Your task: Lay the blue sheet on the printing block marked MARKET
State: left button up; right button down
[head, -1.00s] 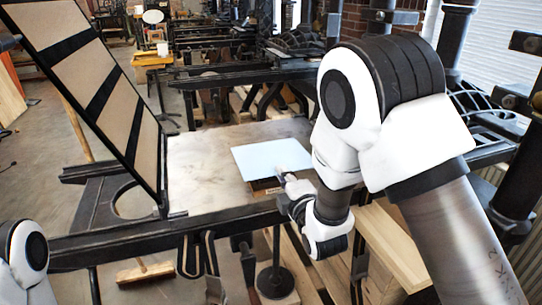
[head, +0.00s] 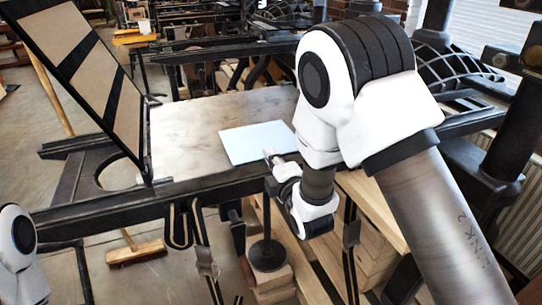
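The pale blue sheet (head: 250,142) is flat and level over the near right part of the metal press bed (head: 190,130). My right gripper (head: 269,156) is at the sheet's near edge, its fingertips together on that edge. The fingers are small in view and partly hidden by my wrist. No printing block or MARKET marking shows now; the area under the sheet is hidden. I cannot tell whether the sheet touches what is below it. My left gripper is out of view; only part of my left arm shows at the lower left.
A tilted frame with dark bars (head: 75,65) stands open at the bed's left. A dark rail (head: 110,209) runs along the bed's near side. Wooden boards (head: 372,212) are below at the right. The left part of the bed is clear. My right arm hides the bed's right side.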

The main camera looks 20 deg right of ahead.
jog(key=shift+r, duration=0.1)
jog(key=c, duration=1.2)
grip_release()
jog(key=shift+c, duration=0.2)
jog(key=shift+o, duration=0.7)
jog(key=shift+s, duration=0.1)
jog(key=s+b, duration=0.1)
jog(key=s, duration=0.5)
jog(key=shift+d, duration=0.1)
